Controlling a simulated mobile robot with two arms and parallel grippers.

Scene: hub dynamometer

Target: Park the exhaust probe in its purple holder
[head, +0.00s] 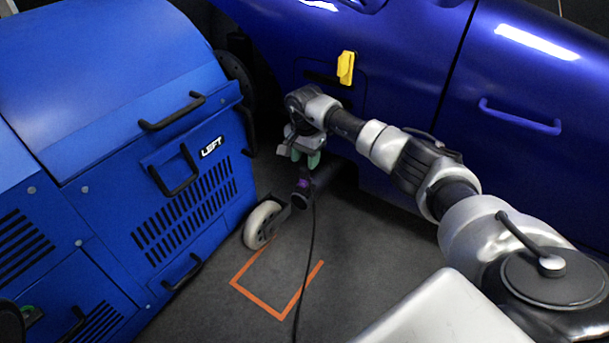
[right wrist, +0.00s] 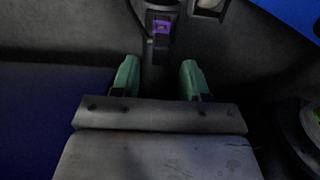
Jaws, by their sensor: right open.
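My right gripper (head: 305,158) is open, with green fingertips pointing down beside the blue car. Just below it in the head view is a dark probe-like piece (head: 302,198) with a purple patch (head: 303,183) and a black cable. The right wrist view shows the purple patch (right wrist: 162,27) beyond the open fingertips (right wrist: 156,78). A dark tube runs from it toward the gap between the fingers. I cannot tell whether the fingers touch it, or whether the purple belongs to the probe or its holder. My left gripper is not in view.

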